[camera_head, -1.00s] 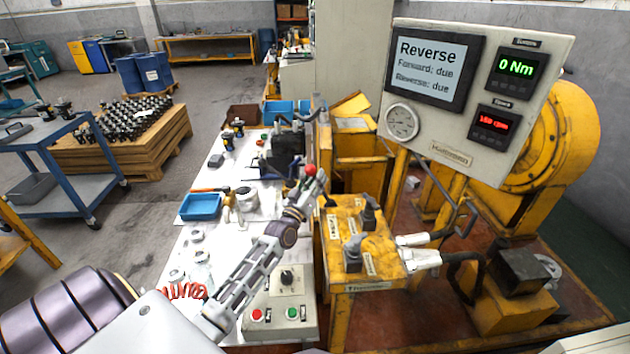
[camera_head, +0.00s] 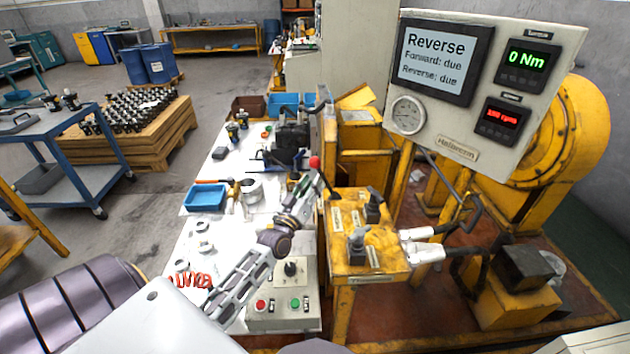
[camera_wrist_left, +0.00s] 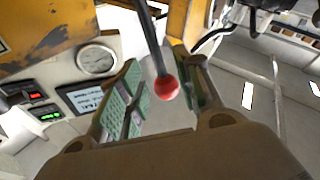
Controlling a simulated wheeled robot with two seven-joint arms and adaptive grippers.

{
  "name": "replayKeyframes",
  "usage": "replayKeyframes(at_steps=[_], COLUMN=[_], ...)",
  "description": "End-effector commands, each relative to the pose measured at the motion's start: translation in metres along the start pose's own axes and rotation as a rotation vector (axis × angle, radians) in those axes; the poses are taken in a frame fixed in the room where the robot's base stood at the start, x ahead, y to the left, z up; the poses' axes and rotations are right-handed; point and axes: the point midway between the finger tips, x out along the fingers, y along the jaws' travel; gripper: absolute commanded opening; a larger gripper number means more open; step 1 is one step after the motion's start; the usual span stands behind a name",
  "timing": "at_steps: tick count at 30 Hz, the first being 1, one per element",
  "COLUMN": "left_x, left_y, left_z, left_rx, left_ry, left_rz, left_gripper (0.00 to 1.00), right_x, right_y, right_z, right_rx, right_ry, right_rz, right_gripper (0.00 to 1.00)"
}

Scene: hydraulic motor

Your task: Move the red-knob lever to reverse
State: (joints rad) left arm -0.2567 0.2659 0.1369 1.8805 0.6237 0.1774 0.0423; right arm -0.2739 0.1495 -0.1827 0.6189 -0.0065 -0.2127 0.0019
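The red-knob lever's ball (camera_head: 315,162) stands up beside the yellow stand's left edge in the head view, on a dark rod leaning to the left. The display (camera_head: 437,62) reads "Reverse", with "Forward: due" and "Reverse: due" below. My left gripper (camera_head: 306,186) is just below and left of the knob. In the left wrist view the red knob (camera_wrist_left: 167,88) shows between the spread fingers, with a gap to the left green pad (camera_wrist_left: 124,100). Contact with the right finger cannot be told. The lever's base is partly hidden. My right gripper is not in view.
The yellow stand (camera_head: 345,262) with dark-handled valves and hoses is right of the lever. A control box (camera_head: 284,312) with red and green buttons sits below the left arm. The white table holds a blue tray (camera_head: 205,197) and loose parts. The instrument panel (camera_head: 540,110) hangs above right.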

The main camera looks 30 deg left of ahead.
Motion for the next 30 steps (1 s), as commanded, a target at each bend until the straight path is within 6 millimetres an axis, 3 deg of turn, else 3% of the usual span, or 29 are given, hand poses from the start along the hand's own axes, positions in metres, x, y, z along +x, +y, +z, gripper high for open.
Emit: replayKeyframes(at_steps=[18,30], left_x=[-0.052,-0.062], left_y=[-0.001,-0.001], left_z=[-0.001,-0.001], left_rx=[0.001,0.000], left_ry=[0.001,0.002], left_rz=[-0.001,-0.001], left_gripper=[0.35,0.35], right_x=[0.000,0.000], right_y=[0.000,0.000], right_z=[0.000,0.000], right_rx=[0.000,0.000], right_ry=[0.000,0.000], right_rz=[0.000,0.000], right_gripper=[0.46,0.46])
